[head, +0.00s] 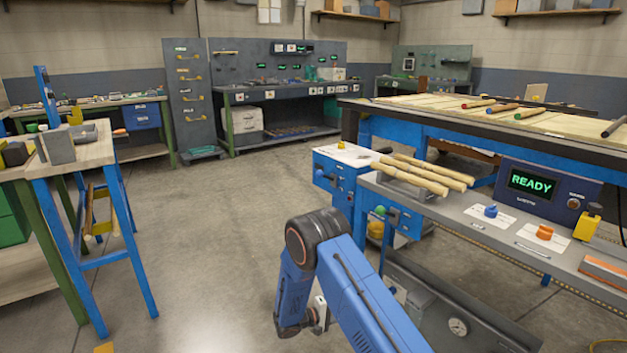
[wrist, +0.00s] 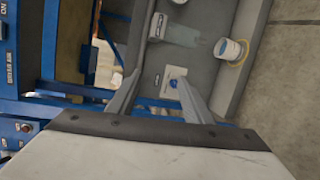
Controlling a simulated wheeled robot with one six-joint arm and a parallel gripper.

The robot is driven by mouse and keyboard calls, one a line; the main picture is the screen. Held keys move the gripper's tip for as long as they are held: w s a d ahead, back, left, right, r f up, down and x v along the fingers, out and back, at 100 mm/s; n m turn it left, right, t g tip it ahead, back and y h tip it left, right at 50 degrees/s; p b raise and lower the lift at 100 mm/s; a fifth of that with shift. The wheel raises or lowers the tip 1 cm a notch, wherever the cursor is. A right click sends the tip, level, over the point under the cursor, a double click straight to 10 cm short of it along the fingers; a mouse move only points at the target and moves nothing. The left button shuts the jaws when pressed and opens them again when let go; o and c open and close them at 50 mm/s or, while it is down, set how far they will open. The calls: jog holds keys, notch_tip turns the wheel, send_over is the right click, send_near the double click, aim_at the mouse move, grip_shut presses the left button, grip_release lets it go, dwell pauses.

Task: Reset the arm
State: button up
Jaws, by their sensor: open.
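My blue arm (head: 345,270) reaches up from the bottom of the head view and bends down at a dark elbow joint. My gripper's fingers are not clearly visible there. In the wrist view my gripper (wrist: 163,62) shows two grey fingers spread apart, with nothing held between them. Beyond them is a grey surface with a small white card bearing a blue piece (wrist: 174,84) and a white cup-like container (wrist: 229,49).
A grey workbench with turned wood blanks (head: 425,174) and a READY display (head: 531,184) stands at right. A wooden-topped blue stand (head: 88,155) is at left. Open concrete floor (head: 215,235) lies between them. Benches line the back wall.

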jog(key=s+d+r+m+g+y, duration=0.2)
jog(key=s+d+r, duration=0.3)
jog(key=r, duration=0.4)
jog(key=s+d+r+m+g+y, duration=0.1)
jog(key=s+d+r+g+y, duration=0.15)
jog(key=s+d+r, duration=0.55)
jog(key=s+d+r+m+g+y, duration=0.1)
jog(key=s+d+r+m+g, duration=0.15)
jog(key=r, duration=0.85)
jog(key=s+r+t+y, duration=0.2)
jog(key=s+r+y, duration=0.1)
jog(key=s, duration=0.7)
jog(key=s+r+t+y, duration=0.1)
jog(key=s+r+y, duration=0.2)
jog(key=s, duration=0.7)
jog(key=s+r+t+y, duration=0.2)
jog(key=s+r, duration=0.4)
jog(key=s, duration=0.4)
jog(key=shift+s+a+t+y, duration=0.3)
jog(key=shift+s+y, duration=0.1)
jog(key=shift+y, duration=0.45)
